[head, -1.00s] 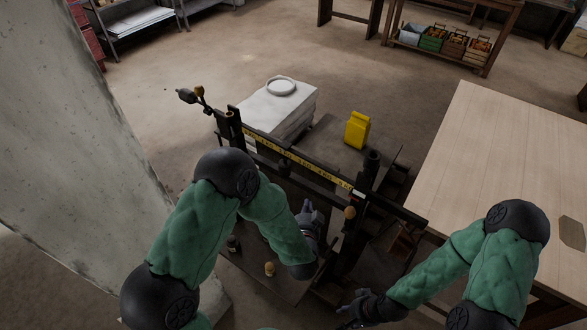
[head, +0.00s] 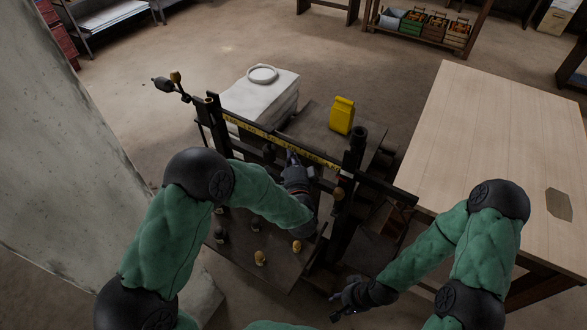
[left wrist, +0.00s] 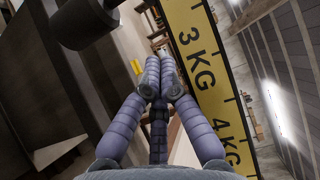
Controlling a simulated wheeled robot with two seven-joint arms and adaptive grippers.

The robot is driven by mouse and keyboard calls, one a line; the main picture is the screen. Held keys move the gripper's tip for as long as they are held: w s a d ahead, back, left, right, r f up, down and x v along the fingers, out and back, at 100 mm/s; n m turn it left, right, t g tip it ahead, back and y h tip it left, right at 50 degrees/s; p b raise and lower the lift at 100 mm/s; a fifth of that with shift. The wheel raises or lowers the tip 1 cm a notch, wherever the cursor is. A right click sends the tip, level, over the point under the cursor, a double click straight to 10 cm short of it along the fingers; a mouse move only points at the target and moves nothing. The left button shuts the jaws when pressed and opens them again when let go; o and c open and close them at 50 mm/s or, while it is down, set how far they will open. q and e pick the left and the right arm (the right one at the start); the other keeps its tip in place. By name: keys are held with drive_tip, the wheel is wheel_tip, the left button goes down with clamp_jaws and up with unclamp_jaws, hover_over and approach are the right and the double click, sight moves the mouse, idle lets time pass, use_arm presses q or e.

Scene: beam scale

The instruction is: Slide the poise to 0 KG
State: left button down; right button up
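The beam scale's yellow strip (head: 250,130) runs along the dark beam in the head view. In the left wrist view the strip (left wrist: 205,75) shows the 3 KG and 4 KG marks close beside my fingers. A black cylinder (left wrist: 85,20), apparently the poise, shows at the upper left there, apart from the fingers. In the head view a dark piece (head: 269,153) hangs at the beam, left of my left gripper (head: 292,157). The left gripper's fingers (left wrist: 160,62) are drawn together with nothing between them. My right gripper (head: 338,306) is low at the front right; its finger state is unclear.
Several small weights (head: 260,258) stand on the dark shelf below the beam. A yellow container (head: 341,115) and white sacks (head: 262,98) are behind the beam. A wooden table (head: 500,150) is at right, a concrete pillar (head: 60,160) at left.

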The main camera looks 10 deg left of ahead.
use_arm(q)
drive_tip(key=shift+w+a+r+b, duration=0.1)
drive_tip(key=shift+w+a+b, duration=0.2)
drive_tip(key=shift+a, duration=0.8)
drive_tip(key=shift+w+a+b, duration=0.15)
drive_tip(key=shift+a+b, duration=0.1)
drive_tip(key=shift+a, duration=0.85)
drive_tip(key=w+a+r, duration=0.1)
drive_tip(key=w+a, duration=0.4)
drive_tip(key=a, duration=0.8)
drive_tip(key=shift+a+b, duration=0.25)
drive_tip(key=shift+b, duration=0.15)
drive_tip(key=shift+r, duration=0.1)
drive_tip(key=v, duration=1.2)
drive_tip(key=shift+f, duration=0.3)
